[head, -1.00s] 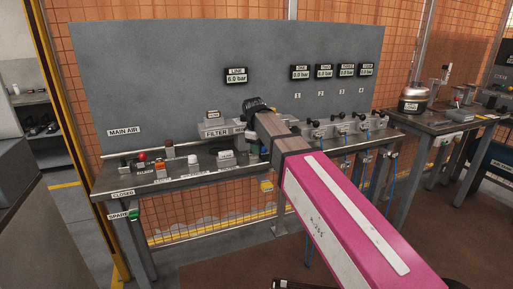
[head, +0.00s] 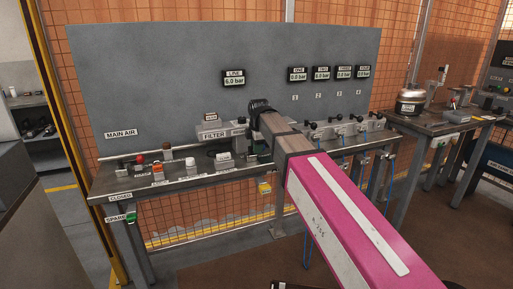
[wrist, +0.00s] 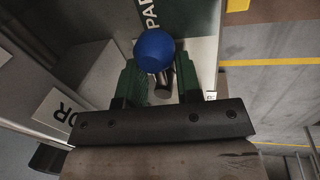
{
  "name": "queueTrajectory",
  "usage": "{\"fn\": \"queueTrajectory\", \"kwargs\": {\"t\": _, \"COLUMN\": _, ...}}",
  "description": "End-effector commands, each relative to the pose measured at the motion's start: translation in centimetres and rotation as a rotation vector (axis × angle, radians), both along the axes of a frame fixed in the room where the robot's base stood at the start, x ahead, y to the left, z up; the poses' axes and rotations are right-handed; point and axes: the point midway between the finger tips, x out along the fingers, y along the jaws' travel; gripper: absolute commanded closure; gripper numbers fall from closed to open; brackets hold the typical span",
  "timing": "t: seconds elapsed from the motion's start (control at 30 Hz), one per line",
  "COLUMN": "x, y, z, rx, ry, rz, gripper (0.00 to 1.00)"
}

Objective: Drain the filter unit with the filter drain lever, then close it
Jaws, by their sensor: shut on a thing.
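In the wrist view my gripper (wrist: 159,75) has its two green fingers closed on a lever with a round blue knob (wrist: 153,50). The knob sits at the fingertips, and a short metal stem shows below it between the fingers. I cannot read a label that proves this is the filter drain lever. In the head view the grey filter unit (head: 214,134), marked FILTER, stands at the back of the bench. The lever's angle and any draining water cannot be seen.
On the bench (head: 140,184) left of my arm stand a red knob (head: 140,159) and several small labelled parts. Several valves (head: 345,129) line the right side. A LINE display (head: 234,78) reads 6.0 bar. A second table (head: 440,125) with a pot stands further right.

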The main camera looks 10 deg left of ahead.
Motion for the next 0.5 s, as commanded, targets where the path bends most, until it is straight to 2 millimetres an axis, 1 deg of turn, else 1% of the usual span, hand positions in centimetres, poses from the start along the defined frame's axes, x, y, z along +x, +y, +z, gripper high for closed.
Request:
{"fn": "queueTrajectory", "kwargs": {"t": 0.2, "x": 0.29, "y": -0.01, "z": 0.05, "rx": -0.002, "ry": -0.003, "rz": 0.046, "gripper": 0.92}}
{"fn": "queueTrajectory", "kwargs": {"t": 0.5, "x": 0.32, "y": 0.01, "z": 0.05, "rx": -0.001, "ry": -0.004, "rz": 0.056, "gripper": 0.92}}
